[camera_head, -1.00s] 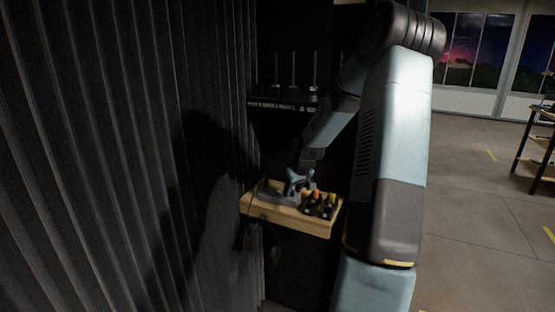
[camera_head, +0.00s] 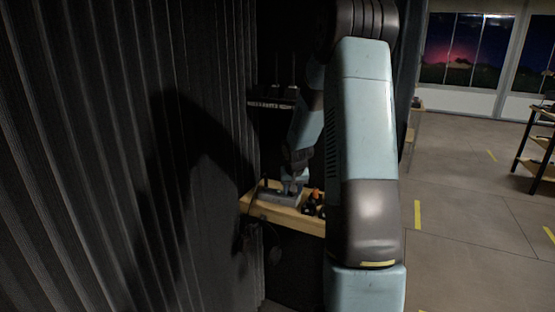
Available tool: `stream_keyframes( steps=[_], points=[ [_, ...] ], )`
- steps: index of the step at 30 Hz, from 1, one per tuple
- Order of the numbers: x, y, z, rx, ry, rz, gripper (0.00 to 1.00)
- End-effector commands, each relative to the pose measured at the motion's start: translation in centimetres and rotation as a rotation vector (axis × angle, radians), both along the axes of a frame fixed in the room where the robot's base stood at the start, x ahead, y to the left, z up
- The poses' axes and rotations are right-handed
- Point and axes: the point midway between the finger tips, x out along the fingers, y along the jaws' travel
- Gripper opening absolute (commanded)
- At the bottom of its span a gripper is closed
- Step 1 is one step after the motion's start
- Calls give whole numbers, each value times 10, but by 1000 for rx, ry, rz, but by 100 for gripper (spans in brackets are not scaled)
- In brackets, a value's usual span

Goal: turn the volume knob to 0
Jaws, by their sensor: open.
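My gripper (camera_head: 291,187) is at the end of my arm, low over a grey device (camera_head: 272,194) on a small wooden shelf (camera_head: 288,219). The gripper is open, its fingers pointing down at the right part of the device. I cannot tell whether they touch it. The volume knob cannot be made out at this size; the gripper and arm may hide it.
Dark items with orange tops (camera_head: 313,201) stand right of the device, partly behind my arm. A dark rack (camera_head: 272,103) is above. A dark ribbed curtain (camera_head: 130,150) fills the left. Open floor (camera_head: 470,220) lies to the right.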

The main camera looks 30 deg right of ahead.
Motion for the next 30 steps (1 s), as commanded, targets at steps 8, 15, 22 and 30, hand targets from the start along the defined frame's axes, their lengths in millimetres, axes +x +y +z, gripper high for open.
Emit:
stream_keyframes(
  steps=[8,15,22,30],
  points=[
    [1,2,0,-1,0,-133,43],
    [1,3,0,0,0,-271,43],
    [2,3,0,-1,1,-413,43],
    [2,3,0,-1,1,-592,43]
  ],
)
